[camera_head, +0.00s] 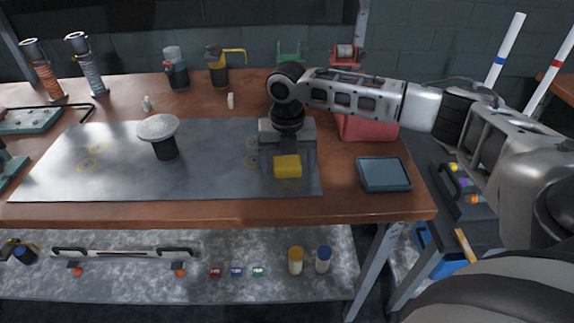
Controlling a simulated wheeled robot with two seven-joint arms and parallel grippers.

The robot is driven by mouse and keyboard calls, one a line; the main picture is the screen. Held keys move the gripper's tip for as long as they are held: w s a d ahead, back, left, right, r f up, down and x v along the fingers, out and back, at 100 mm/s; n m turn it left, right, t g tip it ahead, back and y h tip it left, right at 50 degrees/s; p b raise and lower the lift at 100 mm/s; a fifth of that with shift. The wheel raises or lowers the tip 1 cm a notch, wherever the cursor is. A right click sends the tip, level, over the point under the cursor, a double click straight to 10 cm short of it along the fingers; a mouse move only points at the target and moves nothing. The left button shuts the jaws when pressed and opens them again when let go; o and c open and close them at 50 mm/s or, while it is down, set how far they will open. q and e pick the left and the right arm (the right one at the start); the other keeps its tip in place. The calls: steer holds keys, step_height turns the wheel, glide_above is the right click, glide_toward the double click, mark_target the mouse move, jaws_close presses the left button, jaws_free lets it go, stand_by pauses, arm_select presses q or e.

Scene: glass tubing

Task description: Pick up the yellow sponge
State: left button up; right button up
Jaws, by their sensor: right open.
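The yellow sponge (287,166) lies on the right part of the grey mat (215,179) on the workbench. My right gripper (288,153) reaches in from the right and points down over the sponge, its open jaws at the sponge's left and right. The gripper body hides the sponge's far side. I cannot tell whether the fingers touch it. My left gripper is not in view.
A round-topped black stand (158,129) stands on the mat to the left. A blue-grey tray (384,174) lies to the right, and a red box (369,126) stands behind it. Bottles and tools line the back. The mat between stand and sponge is clear.

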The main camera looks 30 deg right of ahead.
steer(key=c, duration=1.1)
steer(key=shift+o, duration=0.2)
steer(key=shift+r, duration=0.1)
steer(key=shift+r, duration=0.6)
steer(key=s+a+r, duration=0.9)
steer(key=s+r, duration=0.1)
steer(key=r, duration=0.1)
steer(key=shift+s+a+r+b, duration=0.2)
steer(key=shift+r+b, duration=0.1)
steer(key=shift+r, duration=0.05)
